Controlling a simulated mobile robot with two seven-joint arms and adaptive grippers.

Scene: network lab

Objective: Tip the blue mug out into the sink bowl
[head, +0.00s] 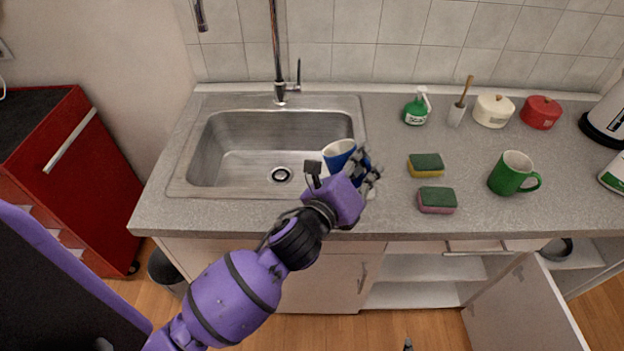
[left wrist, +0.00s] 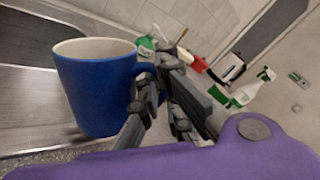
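The blue mug (head: 343,157) is at the right end of the sink bowl (head: 235,170), over its rim. Its pale mouth leans to the left, toward the bowl. My left gripper (head: 367,170) is at the mug's right side, shut on its handle. In the left wrist view the blue mug (left wrist: 98,92) fills the left side, and the dark fingers of the left gripper (left wrist: 160,95) close about its handle. The mug's contents are hidden. Only a small dark tip, probably of my right gripper (head: 408,345), shows at the bottom edge.
A tall tap (head: 279,60) stands behind the bowl. Two sponges (head: 426,165) (head: 437,200) and a green mug (head: 513,174) are on the counter to the right. A soap bottle (head: 417,108) stands behind. A cabinet door (head: 525,305) hangs open below.

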